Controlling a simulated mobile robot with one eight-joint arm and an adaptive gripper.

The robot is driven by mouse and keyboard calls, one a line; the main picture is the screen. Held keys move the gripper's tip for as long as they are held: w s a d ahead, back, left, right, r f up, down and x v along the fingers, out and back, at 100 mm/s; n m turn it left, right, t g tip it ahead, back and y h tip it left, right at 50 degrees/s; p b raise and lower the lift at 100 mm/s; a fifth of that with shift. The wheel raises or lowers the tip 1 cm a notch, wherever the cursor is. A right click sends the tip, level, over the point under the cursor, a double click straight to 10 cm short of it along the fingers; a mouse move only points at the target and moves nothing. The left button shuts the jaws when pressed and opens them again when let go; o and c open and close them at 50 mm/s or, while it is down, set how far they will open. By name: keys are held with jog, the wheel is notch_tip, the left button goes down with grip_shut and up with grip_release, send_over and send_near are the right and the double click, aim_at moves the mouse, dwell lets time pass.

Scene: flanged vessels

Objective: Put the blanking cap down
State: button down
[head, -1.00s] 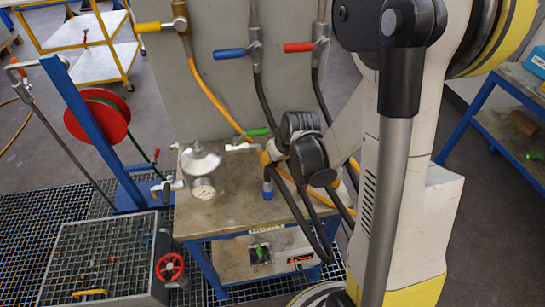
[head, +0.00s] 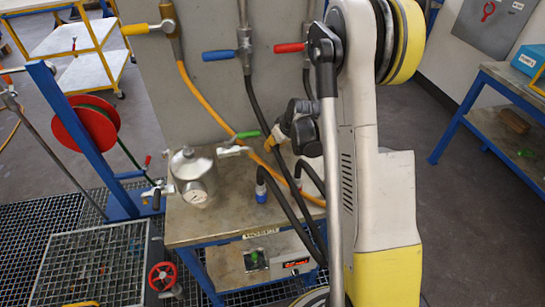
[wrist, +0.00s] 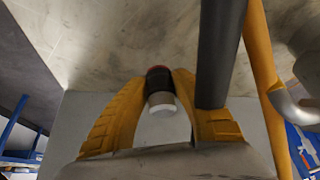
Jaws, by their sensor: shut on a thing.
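My gripper (wrist: 167,76) has its yellow fingers shut on a small round piece, which I take as the blanking cap (wrist: 161,88). In the head view my gripper (head: 273,143) is small, above the bench and just right of the green-handled valve (head: 248,134); the cap cannot be made out there. The metal vessel (head: 190,165) with a gauge on its front stands on the bench (head: 215,225), left of my gripper.
An orange hose (head: 207,98) and black hoses hang from lever valves on the grey panel (head: 200,75) behind the bench. A blue-ended hose coupling (head: 261,190) is near the bench middle. In the wrist view a black hose (wrist: 220,50) passes close to the right finger. The bench's front left is bare.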

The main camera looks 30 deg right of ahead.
aim_at(276, 150)
jog(key=shift+w+a+f, duration=0.15)
jog(key=shift+w+f, duration=0.1)
jog(key=shift+w, duration=0.05)
jog(key=shift+f, duration=0.25)
jog(key=shift+f+b, duration=0.85)
jog(key=shift+f, duration=0.85)
jog(key=shift+f, duration=0.15)
jog(key=c, duration=1.1)
grip_release()
